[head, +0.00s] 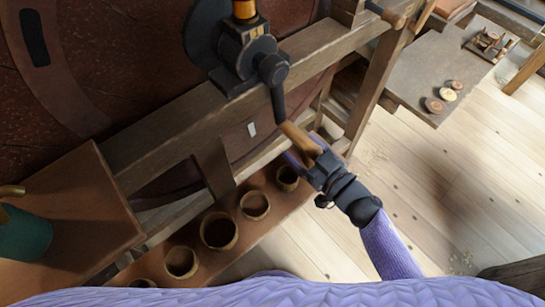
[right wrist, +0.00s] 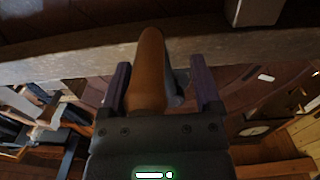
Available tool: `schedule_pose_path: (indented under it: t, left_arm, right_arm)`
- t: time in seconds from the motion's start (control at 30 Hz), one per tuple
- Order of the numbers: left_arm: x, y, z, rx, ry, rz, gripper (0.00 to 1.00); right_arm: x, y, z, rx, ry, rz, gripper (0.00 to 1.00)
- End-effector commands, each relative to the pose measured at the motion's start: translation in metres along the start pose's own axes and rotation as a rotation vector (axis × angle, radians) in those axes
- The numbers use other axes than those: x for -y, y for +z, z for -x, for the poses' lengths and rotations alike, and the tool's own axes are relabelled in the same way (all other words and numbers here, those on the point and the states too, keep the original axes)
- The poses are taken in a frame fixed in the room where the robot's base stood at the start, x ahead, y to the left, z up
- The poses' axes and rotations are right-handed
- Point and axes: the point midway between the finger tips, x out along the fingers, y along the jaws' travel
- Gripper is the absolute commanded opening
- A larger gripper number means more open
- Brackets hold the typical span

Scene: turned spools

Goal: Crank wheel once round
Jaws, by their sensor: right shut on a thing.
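The crank's black hub (head: 250,55) is fixed on a wooden beam in the head view. Its dark arm (head: 278,103) hangs downward from the hub to a tan wooden handle (head: 299,138). My right gripper (head: 304,153) is shut on this handle, at the low end of the arm. In the right wrist view the handle (right wrist: 147,75) stands between the two fingers of the gripper (right wrist: 160,75). A large dark red round wheel (head: 110,40) with a brown rim shows behind the beam, partly hidden by it. My left gripper is not in view.
A low wooden shelf (head: 205,262) with several round wooden cups runs below the beam. A teal can (head: 25,236) stands at the far left. A grey-topped table (head: 420,72) with small wooden pieces stands at upper right. The plank floor at right is open.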

Motion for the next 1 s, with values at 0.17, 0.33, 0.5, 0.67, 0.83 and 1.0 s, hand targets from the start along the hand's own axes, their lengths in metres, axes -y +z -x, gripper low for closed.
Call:
schedule_pose_path:
  t: [0.17,0.33,0.5,0.67,0.83,1.0]
  left_arm:
    - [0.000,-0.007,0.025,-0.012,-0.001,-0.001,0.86]
    - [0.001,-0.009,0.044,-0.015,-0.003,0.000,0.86]
    - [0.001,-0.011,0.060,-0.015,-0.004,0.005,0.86]
    - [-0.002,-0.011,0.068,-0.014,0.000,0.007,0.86]
    - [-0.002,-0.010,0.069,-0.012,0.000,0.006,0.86]
    - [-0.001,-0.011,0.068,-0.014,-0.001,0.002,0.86]
  right_arm:
    - [0.029,-0.019,-0.006,-0.032,-0.018,-0.159,0.65]
    - [0.052,-0.025,-0.006,-0.031,-0.021,-0.316,0.65]
    - [0.071,-0.032,-0.006,-0.030,-0.023,-0.455,0.65]
    - [0.081,-0.035,-0.006,-0.029,-0.024,-0.535,0.65]
    - [0.083,-0.034,-0.006,-0.029,-0.020,-0.563,0.65]
    - [0.081,-0.032,-0.005,-0.024,-0.013,-0.562,0.65]
